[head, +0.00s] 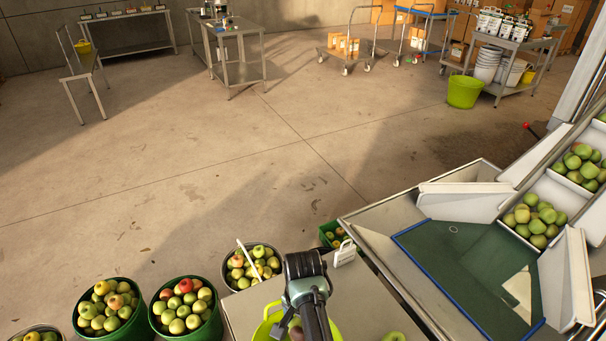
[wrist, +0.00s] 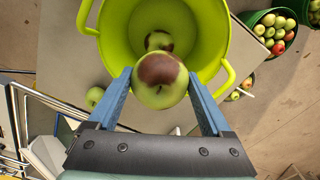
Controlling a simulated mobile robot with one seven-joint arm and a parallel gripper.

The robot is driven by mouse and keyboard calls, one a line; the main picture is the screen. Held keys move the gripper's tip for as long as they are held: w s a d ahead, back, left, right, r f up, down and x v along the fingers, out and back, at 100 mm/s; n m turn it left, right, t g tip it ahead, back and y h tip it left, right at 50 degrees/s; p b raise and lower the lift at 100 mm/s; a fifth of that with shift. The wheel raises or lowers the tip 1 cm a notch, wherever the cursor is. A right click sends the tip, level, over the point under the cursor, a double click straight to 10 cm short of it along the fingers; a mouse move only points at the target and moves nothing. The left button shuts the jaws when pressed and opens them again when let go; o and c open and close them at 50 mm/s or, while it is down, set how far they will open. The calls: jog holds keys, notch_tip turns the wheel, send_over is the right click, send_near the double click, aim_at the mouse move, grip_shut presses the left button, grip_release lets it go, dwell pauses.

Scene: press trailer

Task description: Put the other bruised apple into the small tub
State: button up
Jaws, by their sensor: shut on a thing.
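My gripper (wrist: 160,88) is shut on a green apple with a brown bruise (wrist: 159,92), held between its two blue fingers. In the wrist view the apple is in front of the lime-green small tub (wrist: 205,22), overlapping its near rim; its exact height above the tub is hard to tell. Another bruised apple (wrist: 158,38) lies inside the tub, partly hidden by the held one. In the head view my arm covers much of the tub (head: 260,329), and the fingertips are not clear.
The tub stands on a grey table (head: 243,305). A green apple (head: 393,336) lies on the table to its right; it also shows in the wrist view (wrist: 95,96). Apple-filled green baskets (head: 125,329) stand on the floor at left. A sorting chute (head: 475,205) stands at right.

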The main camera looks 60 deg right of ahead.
notch_tip(320, 180, down, 2)
jog(key=shift+b, duration=0.5)
jog(key=shift+r, duration=0.1)
jog(key=o, duration=1.3)
notch_tip(320, 180, up, 13)
